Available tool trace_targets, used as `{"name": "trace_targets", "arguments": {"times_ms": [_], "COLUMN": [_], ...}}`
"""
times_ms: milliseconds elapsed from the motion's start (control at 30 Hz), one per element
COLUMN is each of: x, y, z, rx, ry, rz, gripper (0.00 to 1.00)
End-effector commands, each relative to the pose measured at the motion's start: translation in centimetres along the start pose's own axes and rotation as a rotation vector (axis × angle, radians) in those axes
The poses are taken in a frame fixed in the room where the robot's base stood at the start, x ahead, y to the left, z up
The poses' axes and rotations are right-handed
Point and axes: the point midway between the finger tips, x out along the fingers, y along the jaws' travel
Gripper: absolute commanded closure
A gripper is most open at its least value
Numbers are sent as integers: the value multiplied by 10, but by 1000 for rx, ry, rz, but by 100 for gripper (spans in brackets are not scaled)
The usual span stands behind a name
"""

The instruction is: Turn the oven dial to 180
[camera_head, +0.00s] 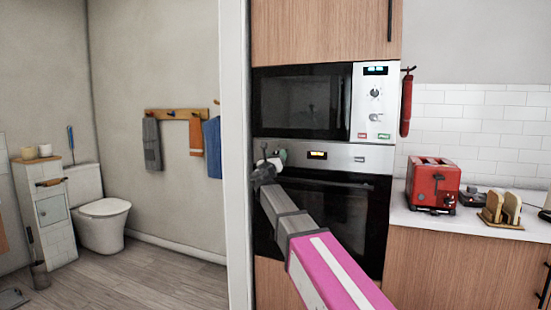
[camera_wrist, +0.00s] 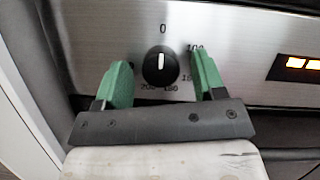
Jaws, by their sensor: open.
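The oven dial (camera_wrist: 160,66) is a round black knob with a white mark in the wrist view. The mark points up toward the 0. Numbers ring it: 100 at upper right, a partly hidden one at right, and 200 and another, hard to read, below. My gripper (camera_wrist: 161,60) is open, with one green finger on the left of the dial and one on the right. Gaps show between fingers and knob. In the head view my gripper (camera_head: 271,163) is at the left end of the panel of the oven (camera_head: 335,160) and hides the dial.
A lit orange display (camera_wrist: 303,63) is right of the dial. A microwave (camera_head: 305,103) sits above the oven. A white wall edge (camera_head: 237,150) stands close to the left of my gripper. A red toaster (camera_head: 433,184) is on the counter at right.

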Motion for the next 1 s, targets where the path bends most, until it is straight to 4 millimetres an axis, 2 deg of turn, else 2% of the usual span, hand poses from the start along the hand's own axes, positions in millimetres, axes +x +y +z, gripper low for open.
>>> {"name": "trace_targets", "arguments": {"times_ms": [67,100,233,267,667,1000], "x": [0,0,-1,-1,0,0], "y": [0,0,0,0,1,3], "z": [0,0,0,0,0,1], "rx": [0,0,0,0,50,276], "ry": [0,0,0,0,2,12], "rz": [0,0,0,0,-22,-112], "gripper": [36,40,82,86,85,85]}}
